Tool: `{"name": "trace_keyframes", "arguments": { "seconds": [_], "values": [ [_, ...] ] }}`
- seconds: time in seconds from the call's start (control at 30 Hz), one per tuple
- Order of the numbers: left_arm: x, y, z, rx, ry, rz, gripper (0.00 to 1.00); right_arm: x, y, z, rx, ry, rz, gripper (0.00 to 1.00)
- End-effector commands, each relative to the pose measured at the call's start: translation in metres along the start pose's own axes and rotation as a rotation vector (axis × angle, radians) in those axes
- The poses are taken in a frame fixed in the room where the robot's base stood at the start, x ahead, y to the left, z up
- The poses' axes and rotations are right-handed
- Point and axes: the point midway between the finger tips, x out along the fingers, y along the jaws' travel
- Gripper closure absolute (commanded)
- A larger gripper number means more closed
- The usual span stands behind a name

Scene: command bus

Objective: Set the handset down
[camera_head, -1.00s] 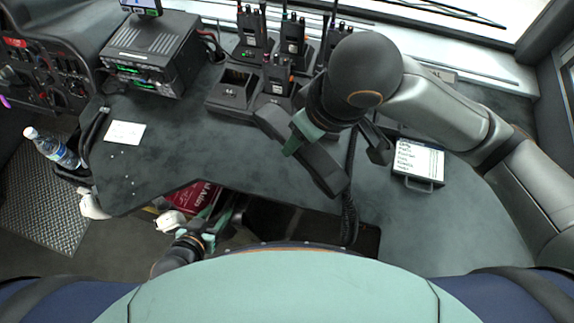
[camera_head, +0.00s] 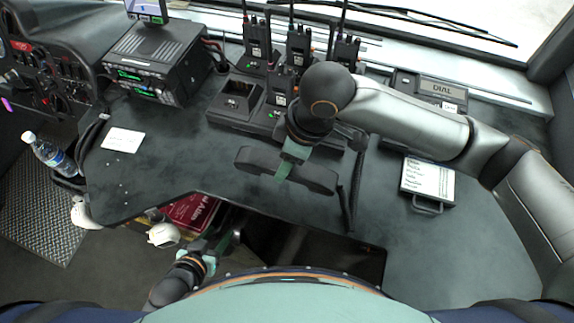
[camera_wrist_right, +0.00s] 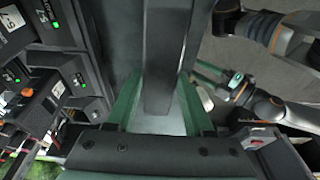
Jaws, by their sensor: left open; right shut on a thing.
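A dark handset (camera_head: 262,165) is held by my right gripper (camera_head: 292,162) above the desk. It lies roughly crosswise in the head view, and its coiled cord (camera_head: 353,190) hangs at its right. In the right wrist view the handset (camera_wrist_right: 165,55) runs between the two green fingers of the right gripper (camera_wrist_right: 160,100). The phone base with the DIAL label (camera_head: 441,90) stands at the back right, partly hidden behind my right arm. My left gripper (camera_head: 222,244) is low, below the front edge of the desk, and is open.
Several radios (camera_head: 298,45) stand in chargers at the back, with an empty charger slot (camera_head: 236,100). A radio unit (camera_head: 155,65) is at the left. A white card (camera_head: 122,140) and a bottle (camera_head: 50,153) are at the left.

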Motion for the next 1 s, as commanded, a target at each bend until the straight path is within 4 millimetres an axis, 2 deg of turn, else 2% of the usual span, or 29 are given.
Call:
{"name": "trace_keyframes", "arguments": {
  "seconds": [0.27,0.33,0.5,0.87,0.9,1.0],
  "values": [
    [0.002,0.000,0.002,0.000,0.000,0.000,0.50,0.018,0.014,0.001,0.001,0.000,-0.001,1.00],
    [0.003,0.000,0.003,0.000,0.000,0.000,0.50,0.026,0.019,0.002,0.003,-0.002,-0.001,1.00],
    [0.004,0.000,0.004,0.000,0.000,0.000,0.50,0.050,0.018,0.009,0.000,-0.001,-0.001,1.00],
    [0.003,0.000,0.003,0.000,0.000,0.000,0.50,0.054,0.017,0.010,0.000,0.001,0.000,1.00],
    [0.003,0.000,0.003,0.000,0.000,0.000,0.50,0.055,0.018,0.010,0.000,0.000,0.000,0.47],
    [0.004,0.000,0.004,0.000,0.000,0.000,0.50,0.054,0.018,0.010,0.000,0.000,0.001,0.35]
  ]
}}
